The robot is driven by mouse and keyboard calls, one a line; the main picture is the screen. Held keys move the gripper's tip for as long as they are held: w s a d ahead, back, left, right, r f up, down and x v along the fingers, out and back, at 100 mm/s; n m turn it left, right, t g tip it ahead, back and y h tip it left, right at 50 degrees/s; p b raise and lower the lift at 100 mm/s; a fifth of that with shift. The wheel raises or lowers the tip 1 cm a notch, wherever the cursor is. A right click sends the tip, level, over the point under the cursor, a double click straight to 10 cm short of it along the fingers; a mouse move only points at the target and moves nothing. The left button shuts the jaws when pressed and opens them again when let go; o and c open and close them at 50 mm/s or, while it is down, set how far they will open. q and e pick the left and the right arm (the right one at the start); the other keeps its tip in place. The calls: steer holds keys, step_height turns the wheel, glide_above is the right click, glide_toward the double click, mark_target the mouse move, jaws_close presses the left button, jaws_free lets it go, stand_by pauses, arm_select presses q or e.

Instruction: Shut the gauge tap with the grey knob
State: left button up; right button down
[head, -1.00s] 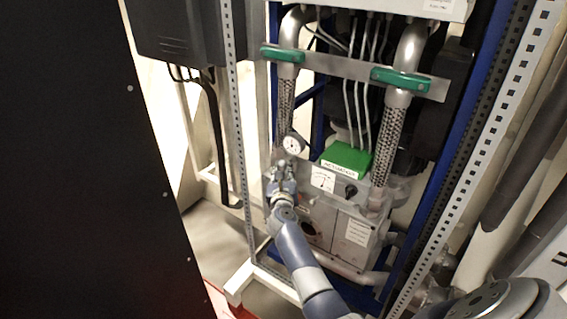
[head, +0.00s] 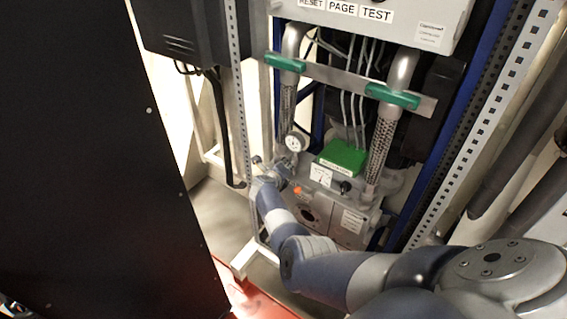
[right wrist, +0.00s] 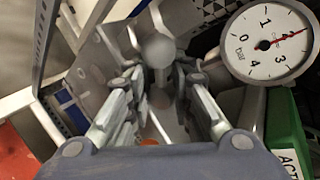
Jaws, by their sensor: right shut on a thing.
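The pressure gauge (head: 296,142) is a white dial at the left pipe. In the right wrist view the gauge (right wrist: 268,42) shows bar marks, with its red needle near 2. The grey knob (right wrist: 157,48) is a round ball on a stem, just below and left of the dial. My right gripper (right wrist: 160,78) has one finger on each side of it and is shut on it. In the head view my right gripper (head: 274,170) is small, just below left of the gauge, and hides most of the tap. My left gripper is not in view.
Green clamps (head: 392,97) hold the pipes. A perforated upright (head: 239,110) stands close on the left. A dark cabinet (head: 90,170) fills the left side.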

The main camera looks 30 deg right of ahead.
steer(key=shift+f+n+g+b, duration=0.3)
steer(key=shift+n+g+b, duration=0.15)
steer(key=shift+n+g, duration=0.05)
steer(key=shift+w+f+n+g+b, duration=0.1)
steer(key=shift+f+n+g+b, duration=0.05)
steer(key=shift+n+g+b, duration=0.55)
steer(key=g+h+b, duration=0.1)
steer(key=b, duration=0.2)
steer(key=shift+f+n, duration=0.1)
steer(key=shift+n, duration=0.3)
steer(key=shift+g+b, duration=0.3)
steer(key=shift+b, duration=0.1)
steer(key=shift+r, duration=0.2)
steer(key=c, duration=1.5)
jaws_free()
